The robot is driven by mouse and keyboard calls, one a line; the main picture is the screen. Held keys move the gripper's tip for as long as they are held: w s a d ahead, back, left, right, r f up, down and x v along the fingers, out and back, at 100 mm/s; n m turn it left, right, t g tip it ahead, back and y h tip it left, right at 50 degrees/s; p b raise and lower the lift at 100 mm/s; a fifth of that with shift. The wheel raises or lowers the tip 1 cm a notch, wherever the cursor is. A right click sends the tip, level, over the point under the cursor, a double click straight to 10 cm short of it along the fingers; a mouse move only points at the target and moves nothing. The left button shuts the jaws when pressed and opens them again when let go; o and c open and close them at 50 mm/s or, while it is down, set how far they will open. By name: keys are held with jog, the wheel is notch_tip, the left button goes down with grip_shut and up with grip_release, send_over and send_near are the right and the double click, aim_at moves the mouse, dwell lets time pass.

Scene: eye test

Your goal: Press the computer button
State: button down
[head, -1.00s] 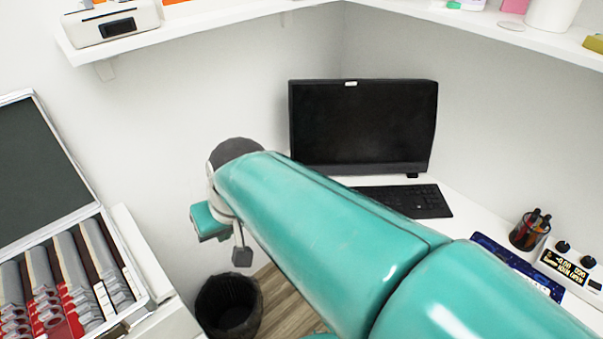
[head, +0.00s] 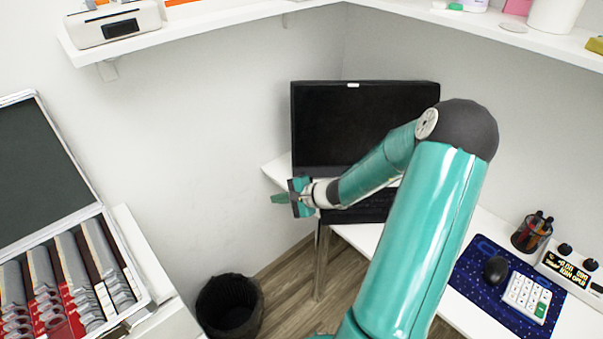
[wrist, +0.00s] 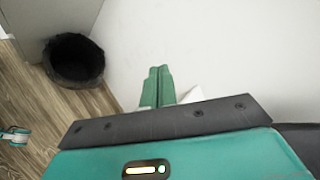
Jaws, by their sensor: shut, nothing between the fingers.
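The computer is a black screen (head: 345,120) standing on the white desk in the corner, with a black keyboard (head: 365,208) in front of it. My arm hides part of both. I cannot make out a separate computer button. My gripper (head: 280,198) is left of the keyboard, at the desk's left end, and points left toward the wall. In the wrist view its two green fingers (wrist: 158,88) are together with nothing between them. The computer is not in the wrist view.
A black bin (head: 229,306) stands on the wooden floor and also shows in the wrist view (wrist: 74,60). On the desk at right are a blue mat (head: 470,287), a mouse (head: 496,269), a number pad (head: 526,298) and a pen cup (head: 531,234). An open case (head: 105,250) is at left.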

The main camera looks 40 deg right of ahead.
aim_at(303, 173)
jog(key=s+d+f+m+t+h, duration=0.1)
jog(key=d+f+m+t+h, duration=0.2)
jog(key=d+m, duration=0.3)
jog(key=d+f, duration=0.1)
jog(key=d, duration=0.3)
jog(key=shift+s+h, duration=0.25)
jog(key=shift+h, duration=0.05)
jog(key=shift+d, duration=0.1)
jog(key=shift+w+d+f, duration=0.3)
jog(key=shift+w+d, duration=0.6)
jog(key=shift+w, duration=0.25)
jog(key=shift+w+d+f, duration=0.3)
jog(key=shift+w+d, duration=0.55)
jog(key=shift+w, duration=0.25)
jog(key=shift+w+d+f, duration=0.3)
jog(key=shift+w+d, duration=0.6)
jog(key=shift+w, duration=0.25)
jog(key=shift+w+d+f, duration=0.1)
jog(key=shift+w+d, duration=0.2)
jog(key=shift+w+d+f, duration=0.1)
jog(key=shift+w+d, duration=0.15)
jog(key=shift+w, duration=0.1)
jog(key=shift+s, duration=0.1)
jog(key=shift+s+a, duration=0.5)
jog(key=shift+s, duration=0.1)
